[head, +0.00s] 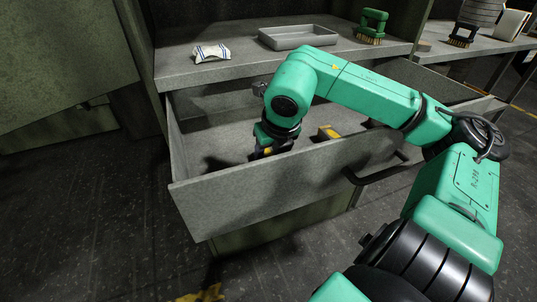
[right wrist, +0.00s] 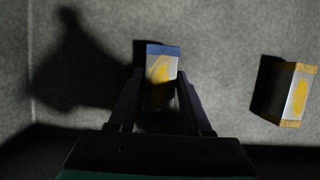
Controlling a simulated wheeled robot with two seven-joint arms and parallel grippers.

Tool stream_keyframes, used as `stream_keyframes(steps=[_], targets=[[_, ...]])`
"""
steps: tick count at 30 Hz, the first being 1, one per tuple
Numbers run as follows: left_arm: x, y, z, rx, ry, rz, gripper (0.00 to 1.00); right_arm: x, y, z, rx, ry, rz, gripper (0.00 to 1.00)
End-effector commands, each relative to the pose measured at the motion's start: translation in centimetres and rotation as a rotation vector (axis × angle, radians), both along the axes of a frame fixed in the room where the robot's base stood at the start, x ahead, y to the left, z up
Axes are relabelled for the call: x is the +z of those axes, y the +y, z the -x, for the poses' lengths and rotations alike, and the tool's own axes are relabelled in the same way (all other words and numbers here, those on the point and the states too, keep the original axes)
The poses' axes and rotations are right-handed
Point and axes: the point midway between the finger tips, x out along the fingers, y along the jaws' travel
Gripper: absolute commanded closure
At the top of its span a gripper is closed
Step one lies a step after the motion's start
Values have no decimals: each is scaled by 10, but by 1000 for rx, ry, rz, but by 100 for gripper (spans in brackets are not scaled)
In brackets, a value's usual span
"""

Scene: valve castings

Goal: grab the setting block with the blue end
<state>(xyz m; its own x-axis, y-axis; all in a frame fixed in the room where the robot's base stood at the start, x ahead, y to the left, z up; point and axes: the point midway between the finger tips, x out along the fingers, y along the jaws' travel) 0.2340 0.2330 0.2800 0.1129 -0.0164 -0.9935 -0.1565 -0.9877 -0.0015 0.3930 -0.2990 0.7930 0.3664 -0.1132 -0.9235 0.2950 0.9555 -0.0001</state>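The setting block with the blue end (right wrist: 161,85) lies on the drawer floor in the right wrist view; its far end is blue and its pale top has a yellow patch. My right gripper (right wrist: 160,76) has one finger on each side of it. A narrow gap shows at the left finger, and the right finger is at or very near the block's right side. A second block with yellow-orange ends (right wrist: 294,95) lies to the right, and it also shows in the head view (head: 327,132). In the head view my right gripper (head: 264,154) is down inside the drawer, its fingertips partly hidden by the front panel. My left gripper is not in view.
The open grey drawer (head: 270,185) has a tall front panel close to my right arm. The drawer floor left of the blue-ended block is clear.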

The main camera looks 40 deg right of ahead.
Motion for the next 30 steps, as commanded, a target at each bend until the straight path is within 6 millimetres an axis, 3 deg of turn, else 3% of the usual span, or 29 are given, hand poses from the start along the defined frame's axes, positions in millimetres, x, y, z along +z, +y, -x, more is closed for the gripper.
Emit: stream_keyframes(steps=[1, 3, 30], targets=[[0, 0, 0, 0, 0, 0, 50, 0, 0, 0, 0, 0, 0, 74], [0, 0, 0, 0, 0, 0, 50, 0, 0, 0, 0, 0, 0, 100], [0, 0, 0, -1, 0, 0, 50, 0, 0, 0, 0, 0, 0, 100]])
